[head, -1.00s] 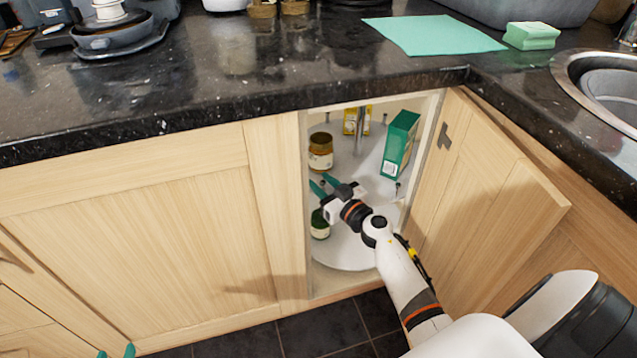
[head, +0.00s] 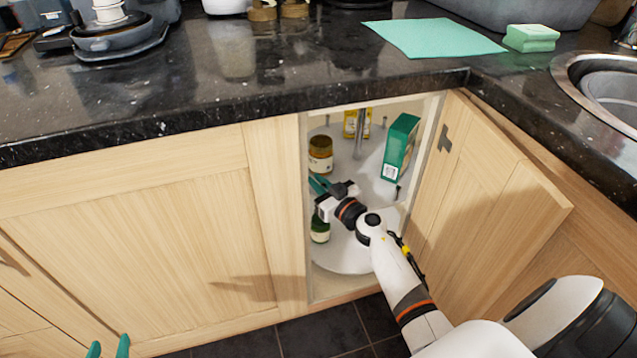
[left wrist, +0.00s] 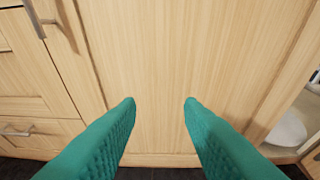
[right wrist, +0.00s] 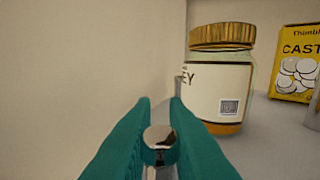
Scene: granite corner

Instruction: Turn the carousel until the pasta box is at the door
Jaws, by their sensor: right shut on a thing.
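The round pale carousel (head: 345,258) is inside the open corner cupboard. A tall green box (head: 401,147) stands at its back right; its label is too small to read, so I cannot tell whether it is the pasta box. My right gripper (head: 319,185) reaches in at the carousel's left side. In the right wrist view its fingers (right wrist: 160,118) are shut on a small metal-topped peg (right wrist: 159,137), close to the cupboard's side wall. My left gripper (head: 108,349) is open and empty before the closed cupboard front; its fingers also show in the left wrist view (left wrist: 160,103).
A honey jar (head: 320,155), a green bottle (head: 319,228) and a yellow box (head: 352,122) stand on the carousel. A metal post (head: 361,135) rises from it. The open door (head: 490,210) is right of my right arm. The dark worktop (head: 250,75) overhangs the opening.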

